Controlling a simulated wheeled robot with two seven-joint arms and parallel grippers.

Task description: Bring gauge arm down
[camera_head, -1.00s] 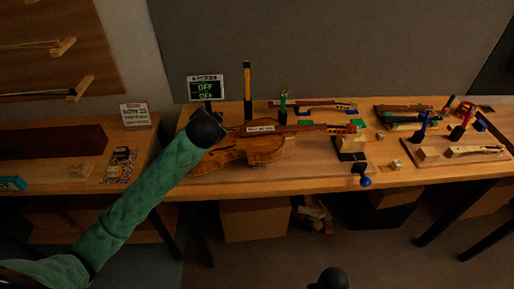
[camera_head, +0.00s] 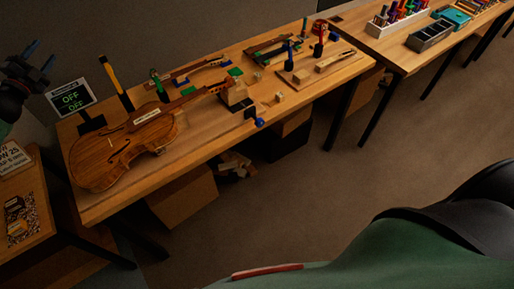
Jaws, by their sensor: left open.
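A violin (camera_head: 122,148) lies on the bench's left part, its neck pointing to the back right. A display (camera_head: 71,97) reading OFF twice stands behind it. An upright yellow and black bar (camera_head: 116,82) stands behind the violin, beside the display; it looks like the gauge arm, but I cannot be sure. My left gripper (camera_head: 40,57) is open and empty at the upper left edge, above and left of the display, apart from the bar and the violin. My right gripper is out of view.
The bench (camera_head: 205,146) also bears clamps, small blocks and a blue-knobbed clamp (camera_head: 260,122) at its front edge. A second table (camera_head: 403,58) at the right holds a grey tray (camera_head: 430,36). A cardboard box (camera_head: 184,196) is under the bench. The floor in front is clear.

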